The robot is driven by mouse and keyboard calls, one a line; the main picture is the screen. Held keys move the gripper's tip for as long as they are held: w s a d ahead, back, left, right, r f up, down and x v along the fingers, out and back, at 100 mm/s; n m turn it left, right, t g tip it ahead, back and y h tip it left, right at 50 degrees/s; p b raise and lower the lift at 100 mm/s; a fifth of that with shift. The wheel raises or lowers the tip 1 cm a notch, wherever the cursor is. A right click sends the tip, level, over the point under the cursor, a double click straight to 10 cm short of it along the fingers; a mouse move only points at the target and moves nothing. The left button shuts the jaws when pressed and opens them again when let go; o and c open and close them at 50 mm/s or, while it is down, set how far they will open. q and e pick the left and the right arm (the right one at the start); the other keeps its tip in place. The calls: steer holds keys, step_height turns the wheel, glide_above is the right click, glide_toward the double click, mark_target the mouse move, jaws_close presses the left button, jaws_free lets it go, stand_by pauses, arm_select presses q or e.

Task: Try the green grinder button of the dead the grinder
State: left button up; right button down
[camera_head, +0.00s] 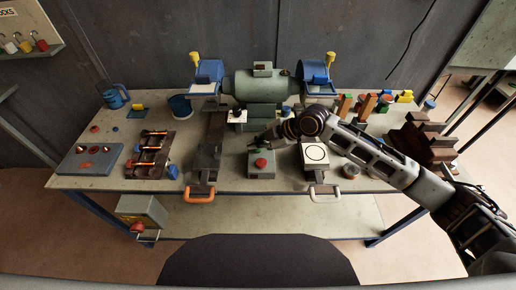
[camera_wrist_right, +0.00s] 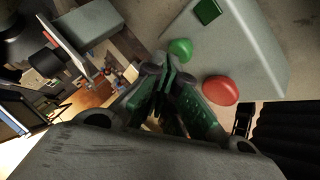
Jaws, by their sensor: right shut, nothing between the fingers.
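The bench grinder (camera_head: 262,85) stands at the back middle of the table, with a grey-green body and blue wheel guards. In front of it sits a grey button box (camera_head: 262,173) with a red mushroom button (camera_head: 261,163). In the right wrist view the box (camera_wrist_right: 245,50) carries a round green button (camera_wrist_right: 180,47) and a larger red button (camera_wrist_right: 221,90). My right gripper (camera_head: 257,141) is shut and empty over the back of the box. Its fingertips (camera_wrist_right: 158,72) appear close beside the green button; I cannot tell whether they touch. My left gripper is not in view.
A copper-pipe rack (camera_head: 150,152) and grey panel (camera_head: 88,159) stand further left. Wooden blocks (camera_head: 425,143) stand right.

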mark_target(257, 150)
steer(key=shift+f, duration=0.4)
stand_by(0.6)
steer(key=shift+r, duration=0.15)
steer(key=shift+r+p, duration=0.65)
steer(key=shift+r, duration=0.15)
stand_by(0.4)
steer(key=shift+r+p, duration=2)
steer(key=shift+r, duration=0.55)
